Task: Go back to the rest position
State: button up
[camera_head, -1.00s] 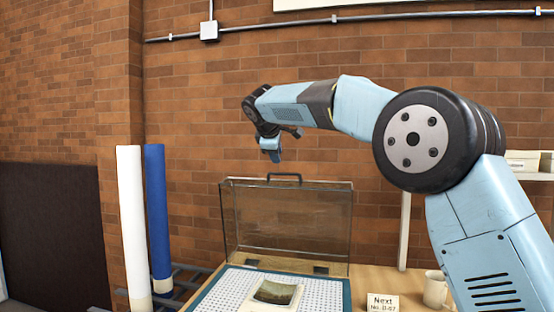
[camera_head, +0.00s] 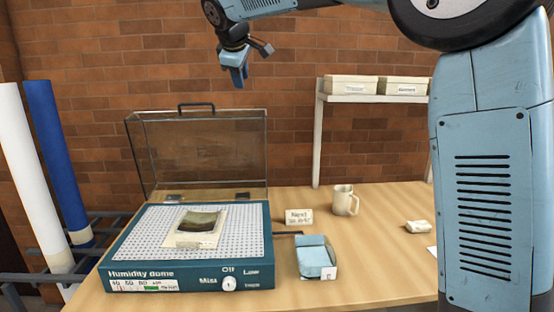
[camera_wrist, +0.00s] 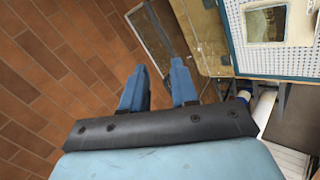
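My gripper (camera_head: 238,77) hangs in the air in the head view, above and behind the raised clear lid of the humidity dome, clear of the table. In the wrist view my gripper (camera_wrist: 160,82) shows two blue fingers standing apart with nothing between them. The humidity dome (camera_head: 190,285) has a teal base with a dial and a white perforated bed. Its clear lid (camera_head: 205,150) stands open at the back. A dark curled piece on a pale sheet (camera_head: 195,238) lies on the bed; it also shows in the wrist view (camera_wrist: 265,24).
A small blue box (camera_head: 316,256) stands right of the dome on the wooden table (camera_head: 385,265). A shelf (camera_head: 375,98) holds labelled boxes. White and blue rolls (camera_head: 52,155) stand left.

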jog(key=s+d+f+m+g, duration=0.1)
jog(key=s+d+f+m, duration=0.25)
jog(key=s+d, duration=0.7)
jog(key=s+d+f+m+g, duration=0.1)
jog(key=s+d+f+m, duration=0.45)
jog(key=d, duration=0.85)
jog(key=s+d+f+m, duration=0.2)
jog(key=s+d+f, duration=0.1)
jog(key=s, duration=0.3)
jog(key=s+d+f+m, duration=0.2)
jog(key=s+d+f, duration=0.1)
jog(key=s+f, duration=0.2)
jog(key=s+d+f+m+g, duration=0.1)
jog(key=s+d+f+m, duration=0.1)
jog(key=s, duration=0.7)
notch_tip(320, 180, down, 2)
jog(key=shift+d+f, duration=0.15)
jog(key=shift+d, duration=0.65)
